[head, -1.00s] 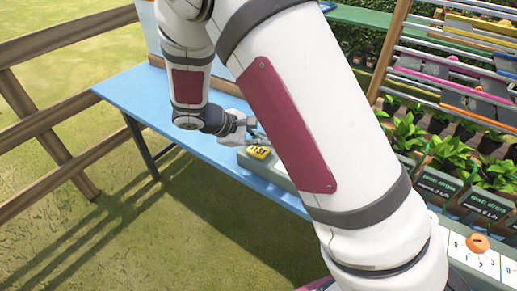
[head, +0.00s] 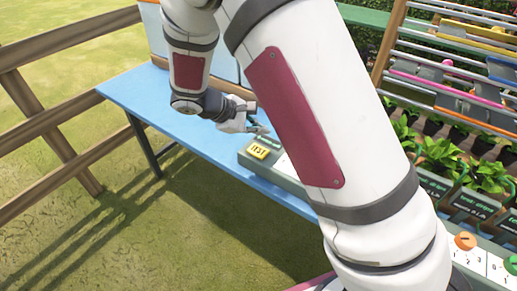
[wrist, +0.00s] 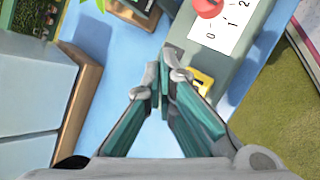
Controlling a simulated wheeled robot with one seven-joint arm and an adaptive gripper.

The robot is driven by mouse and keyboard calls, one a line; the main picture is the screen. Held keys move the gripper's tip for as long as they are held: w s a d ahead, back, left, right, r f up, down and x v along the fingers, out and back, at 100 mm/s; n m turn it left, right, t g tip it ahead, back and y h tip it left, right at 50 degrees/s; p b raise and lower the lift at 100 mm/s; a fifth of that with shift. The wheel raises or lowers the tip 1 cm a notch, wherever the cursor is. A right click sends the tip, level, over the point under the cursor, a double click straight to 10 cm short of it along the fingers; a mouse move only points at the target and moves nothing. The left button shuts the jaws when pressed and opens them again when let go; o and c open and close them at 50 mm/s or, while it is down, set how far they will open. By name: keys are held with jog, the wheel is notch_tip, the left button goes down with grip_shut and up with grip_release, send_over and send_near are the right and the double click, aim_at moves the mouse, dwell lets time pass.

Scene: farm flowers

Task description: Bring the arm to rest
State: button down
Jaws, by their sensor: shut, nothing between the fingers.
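My arm crosses the middle of the head view and hides part of the blue table (head: 125,92). My gripper (head: 260,129) is above the table, just behind the near end of a grey-green panel that carries a yellow button (head: 258,150). In the wrist view my gripper (wrist: 160,75) has its teal fingers together at the tips with nothing between them. The yellow button (wrist: 201,80) shows partly behind the right finger.
Potted plants with dark label signs (head: 475,205) stand at the right, by a rack of coloured slats (head: 450,80). An orange knob (head: 465,241) sits on a numbered white plate. A wooden fence (head: 45,120) runs along the left, over open grass.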

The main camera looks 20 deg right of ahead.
dwell(0.7)
jog(key=s+d+r+m+g+y, duration=0.1)
jog(key=s+d+r+m+y, duration=0.2)
jog(key=s+r, duration=0.5)
jog(key=s+a+r+m+t+y+p, duration=0.1)
jog(key=s+r+m+y, duration=0.1)
jog(key=s+r, duration=0.2)
jog(key=s+r+m+t+y+p, duration=0.1)
jog(key=s+r, duration=0.4)
jog(key=s, duration=0.6)
jog(key=s+a+r+m+t+y+p, duration=0.1)
jog(key=s+r+m+y, duration=0.2)
jog(key=s+r+m, duration=0.2)
jog(key=s, duration=0.3)
jog(key=shift+a, duration=0.35)
jog(key=shift+s, duration=0.15)
